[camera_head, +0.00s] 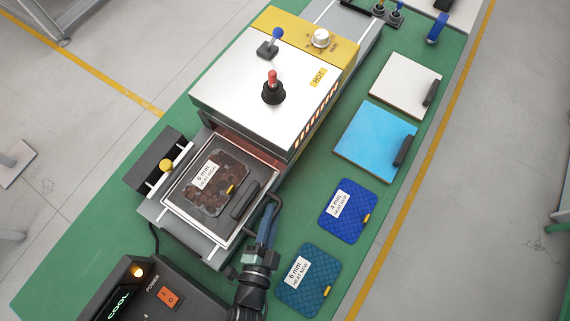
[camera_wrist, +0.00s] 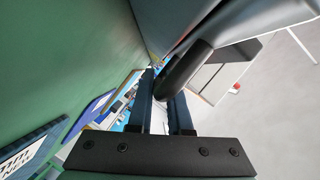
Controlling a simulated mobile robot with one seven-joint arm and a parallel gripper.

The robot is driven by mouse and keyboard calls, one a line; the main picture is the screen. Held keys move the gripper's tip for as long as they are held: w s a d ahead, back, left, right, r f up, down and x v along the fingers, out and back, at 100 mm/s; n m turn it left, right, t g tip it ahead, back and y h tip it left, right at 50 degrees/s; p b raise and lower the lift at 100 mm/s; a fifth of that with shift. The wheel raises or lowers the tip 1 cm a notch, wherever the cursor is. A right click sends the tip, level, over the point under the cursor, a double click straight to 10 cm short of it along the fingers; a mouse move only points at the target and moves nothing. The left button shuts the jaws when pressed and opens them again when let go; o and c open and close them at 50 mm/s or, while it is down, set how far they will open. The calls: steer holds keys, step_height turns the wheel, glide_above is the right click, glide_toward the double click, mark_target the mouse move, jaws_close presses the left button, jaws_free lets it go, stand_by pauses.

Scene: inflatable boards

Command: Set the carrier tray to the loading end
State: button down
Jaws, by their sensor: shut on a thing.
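The carrier tray (camera_head: 203,229) is a light-edged, shallow tray in front of the white machine's opening. A brown mottled pad (camera_head: 228,172) labelled 6 mm lies on it, beside a black block (camera_head: 244,201). My gripper (camera_head: 268,225) reaches up from below and is shut on this handle. In the wrist view the two dark fingers of my gripper (camera_wrist: 167,100) close around the dark handle (camera_wrist: 186,68). The fingers partly hide the grip.
The machine (camera_head: 250,85) marked HOT stands behind the tray. Right of it on the green table lie a white board (camera_head: 398,82), a blue board (camera_head: 368,140) and two blue pads (camera_head: 347,210) (camera_head: 307,280). A black COOL control box (camera_head: 140,295) stands front left.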

steer(key=shift+s+a+f, duration=0.1)
steer(key=shift+s+a, duration=0.5)
steer(key=shift+s, duration=0.25)
steer(key=shift+s+a, duration=0.55)
steer(key=shift+s, duration=0.25)
steer(key=c, duration=0.8)
jaws_free()
steer(key=shift+s, duration=0.1)
steer(key=shift+c, duration=0.2)
steer(key=shift+r, duration=0.3)
step_height(320, 180, up, 10)
steer(key=shift+f+p, duration=0.2)
steer(key=shift+p, duration=0.15)
